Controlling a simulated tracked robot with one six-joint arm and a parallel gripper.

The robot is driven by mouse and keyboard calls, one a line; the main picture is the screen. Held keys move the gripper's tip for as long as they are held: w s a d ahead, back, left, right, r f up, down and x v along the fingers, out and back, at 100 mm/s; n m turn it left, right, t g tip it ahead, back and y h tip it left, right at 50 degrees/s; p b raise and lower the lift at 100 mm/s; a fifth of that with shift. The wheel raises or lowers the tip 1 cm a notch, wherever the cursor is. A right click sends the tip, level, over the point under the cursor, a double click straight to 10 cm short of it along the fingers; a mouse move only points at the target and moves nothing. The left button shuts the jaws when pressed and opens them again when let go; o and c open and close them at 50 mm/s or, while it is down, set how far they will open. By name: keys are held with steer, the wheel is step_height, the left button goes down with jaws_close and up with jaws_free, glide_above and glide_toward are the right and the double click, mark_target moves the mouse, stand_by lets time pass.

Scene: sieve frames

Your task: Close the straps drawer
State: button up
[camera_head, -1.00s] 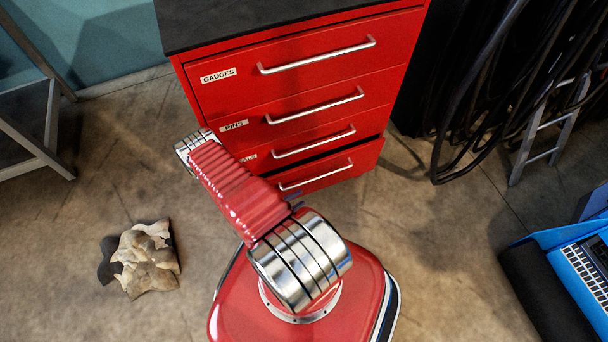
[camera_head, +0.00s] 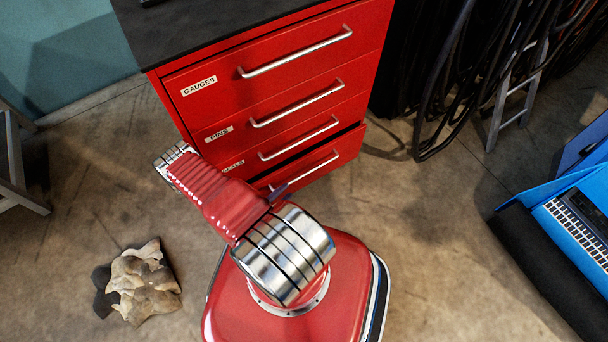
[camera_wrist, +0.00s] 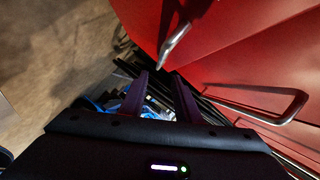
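The red drawer cabinet (camera_head: 205,128) stands ahead in the head view. Its bottom drawer (camera_head: 342,157) sticks out a little, with a dark gap above its front. Its label is hidden behind my arm, so I cannot read whether it says straps. Its silver handle (camera_head: 305,172) is partly visible. My gripper (camera_wrist: 160,92) shows two dark fingers apart with nothing between them in the wrist view. It is beside the red drawer fronts and a metal handle (camera_wrist: 174,45); I cannot tell which drawer that is. In the head view the gripper is mostly hidden by my arm.
The gauges drawer (camera_head: 220,87), pins drawer (camera_head: 240,128) and the one below look shut. A crumpled tan cloth (camera_head: 143,283) lies on the floor at left. Black cables and a ladder (camera_head: 505,105) stand right of the cabinet. A blue case (camera_head: 540,205) lies at far right.

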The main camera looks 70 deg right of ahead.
mark_target(305, 174)
steer(key=shift+x, duration=6.7)
steer(key=shift+c, duration=0.2)
jaws_close()
steer(key=shift+a, duration=0.1)
